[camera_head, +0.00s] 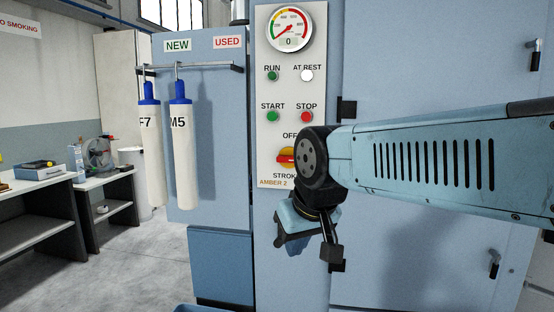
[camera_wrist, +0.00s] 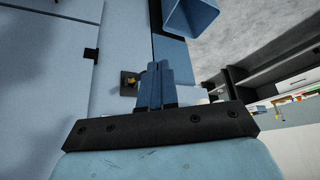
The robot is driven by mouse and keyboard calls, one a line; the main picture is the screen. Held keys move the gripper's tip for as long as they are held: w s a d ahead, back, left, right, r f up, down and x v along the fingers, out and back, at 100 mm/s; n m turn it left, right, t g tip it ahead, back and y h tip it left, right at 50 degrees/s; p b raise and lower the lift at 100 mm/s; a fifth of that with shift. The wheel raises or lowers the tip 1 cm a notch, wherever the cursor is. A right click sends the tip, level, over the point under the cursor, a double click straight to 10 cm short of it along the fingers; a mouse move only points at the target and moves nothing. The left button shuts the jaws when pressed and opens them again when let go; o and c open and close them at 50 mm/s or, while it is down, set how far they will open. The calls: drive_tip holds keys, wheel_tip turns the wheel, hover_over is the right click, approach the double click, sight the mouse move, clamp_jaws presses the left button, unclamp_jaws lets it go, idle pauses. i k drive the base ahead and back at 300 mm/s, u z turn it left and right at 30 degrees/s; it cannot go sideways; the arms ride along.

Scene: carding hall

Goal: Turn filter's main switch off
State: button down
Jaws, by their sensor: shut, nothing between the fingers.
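A rotary switch with a red handle on a yellow base (camera_head: 287,158) sits on the grey control panel in the head view, between "OFF" and a partly covered "STROK…" label. My arm covers the panel just right of it. The handle looks roughly level; its exact setting is unclear. My gripper (camera_head: 292,248) hangs below this switch, pointing down, shut and empty. In the wrist view my gripper (camera_wrist: 158,64) also shows with its fingers together. Just left of them is a dark plate with a yellow part (camera_wrist: 130,81); I cannot tell whether this is the main switch.
The panel carries a gauge (camera_head: 289,28), a green START button (camera_head: 272,116) and a red STOP button (camera_head: 306,116). Two white filter cartridges hang at left, the nearer marked M5 (camera_head: 182,150). A blue open bin (camera_wrist: 190,16) shows in the wrist view.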

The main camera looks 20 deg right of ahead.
sight(285, 157)
drive_tip(key=z, duration=1.05)
drive_tip(key=i, duration=0.1)
drive_tip(key=u, duration=2.65)
drive_tip(key=k, duration=1.3)
drive_tip(key=z, duration=1.05)
drive_tip(key=i, duration=1)
drive_tip(key=u, duration=0.05)
